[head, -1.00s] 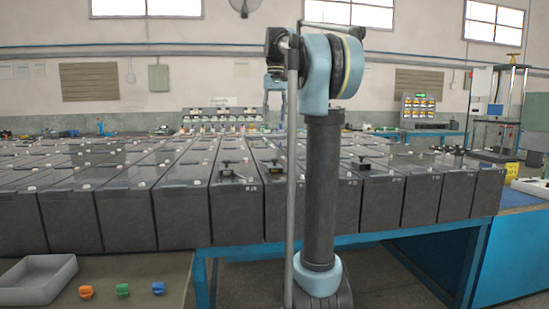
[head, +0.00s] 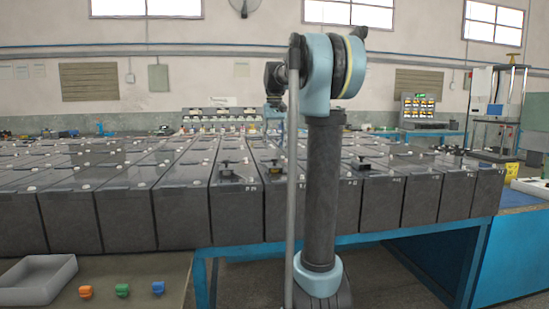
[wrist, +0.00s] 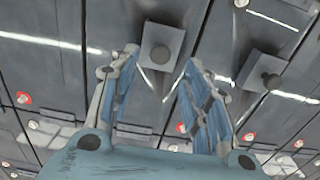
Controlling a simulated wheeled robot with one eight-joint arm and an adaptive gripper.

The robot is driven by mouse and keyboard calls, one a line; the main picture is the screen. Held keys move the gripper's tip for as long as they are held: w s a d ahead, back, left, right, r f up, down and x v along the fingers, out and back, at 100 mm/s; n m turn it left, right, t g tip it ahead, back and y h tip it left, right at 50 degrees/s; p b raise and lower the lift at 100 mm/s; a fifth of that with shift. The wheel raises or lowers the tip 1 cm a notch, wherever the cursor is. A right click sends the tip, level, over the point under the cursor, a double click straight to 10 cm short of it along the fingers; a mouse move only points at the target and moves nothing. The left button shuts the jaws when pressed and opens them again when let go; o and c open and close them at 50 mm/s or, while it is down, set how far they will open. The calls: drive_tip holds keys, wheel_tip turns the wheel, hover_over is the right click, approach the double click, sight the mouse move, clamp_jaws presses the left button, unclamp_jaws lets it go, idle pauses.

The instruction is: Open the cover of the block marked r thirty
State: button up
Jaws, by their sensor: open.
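The dark battery blocks stand in rows, and small labels show on the front faces, too small for me to read r thirty with certainty. In the head view, dark covers with knobs sit on a few front-row blocks: a left cover (head: 228,165), a middle cover (head: 276,167) and a right cover (head: 364,162). In the wrist view, a square grey plate with a round knob (wrist: 161,54) lies between and beyond my open fingers (wrist: 160,62). A second knobbed plate (wrist: 262,76) lies right of them. In the head view my gripper (head: 273,105) is small and partly hidden by my arm.
A grey tray (head: 38,281) and orange (head: 86,292), green (head: 122,290) and blue (head: 158,288) small pieces lie on the front-left bench. The blocks stand close together on a blue-framed table (head: 225,252). Red and white terminal caps dot the block tops.

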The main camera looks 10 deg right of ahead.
sight(274, 165)
drive_tip(key=shift+f, duration=2.75)
clamp_jaws()
